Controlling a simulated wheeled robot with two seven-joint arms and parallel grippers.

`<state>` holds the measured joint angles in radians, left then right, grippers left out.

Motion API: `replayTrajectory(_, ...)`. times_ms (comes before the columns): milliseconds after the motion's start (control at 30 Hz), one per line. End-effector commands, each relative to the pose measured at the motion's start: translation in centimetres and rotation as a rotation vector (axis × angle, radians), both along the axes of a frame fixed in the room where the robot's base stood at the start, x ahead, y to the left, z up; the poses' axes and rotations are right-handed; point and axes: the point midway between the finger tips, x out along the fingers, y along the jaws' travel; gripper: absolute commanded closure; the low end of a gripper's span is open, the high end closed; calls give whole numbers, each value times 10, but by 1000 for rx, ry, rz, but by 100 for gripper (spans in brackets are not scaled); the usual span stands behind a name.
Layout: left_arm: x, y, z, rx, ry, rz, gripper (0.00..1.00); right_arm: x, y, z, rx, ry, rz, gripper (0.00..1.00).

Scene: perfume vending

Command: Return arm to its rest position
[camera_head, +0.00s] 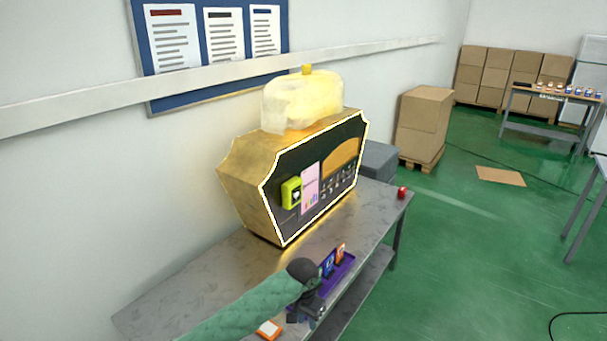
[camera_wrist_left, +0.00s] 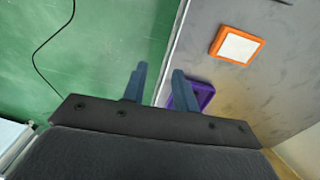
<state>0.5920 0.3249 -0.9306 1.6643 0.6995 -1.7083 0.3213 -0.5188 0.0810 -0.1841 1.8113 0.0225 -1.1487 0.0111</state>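My left arm comes in from the lower left in the head view in a green sleeve. My left gripper (camera_head: 307,305) is over the front edge of the grey metal table (camera_head: 190,297), close to a purple tray (camera_head: 334,284). In the left wrist view the two blue-grey fingers of the left gripper (camera_wrist_left: 154,82) stand apart with nothing between them. The purple tray (camera_wrist_left: 205,92) shows partly behind the right finger. My right gripper is in neither view.
The gold perfume vending machine (camera_head: 245,185) stands on the table, with a yellow-green device (camera_head: 291,193) on its front. An orange-framed white square (camera_wrist_left: 237,46) lies on the table, and a red object (camera_head: 402,192) sits at the far corner. Green floor (camera_head: 450,270) is open on the right.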

Motion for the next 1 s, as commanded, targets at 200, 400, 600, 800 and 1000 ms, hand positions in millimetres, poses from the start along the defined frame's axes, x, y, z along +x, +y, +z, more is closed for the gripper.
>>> replayTrajectory(200, -20, -6, -27, -52, -1, 19, 71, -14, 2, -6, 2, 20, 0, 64)
replayTrajectory(400, -48, -8, -66, -119, -9, 57, 71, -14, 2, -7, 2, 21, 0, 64)
replayTrajectory(600, -79, -3, -105, -170, -24, 109, 71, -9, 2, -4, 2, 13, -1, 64)
replayTrajectory(800, -115, 11, -144, -202, -37, 169, 71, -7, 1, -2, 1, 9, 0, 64)
replayTrajectory(1000, -156, 32, -184, -211, -50, 232, 71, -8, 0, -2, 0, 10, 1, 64)
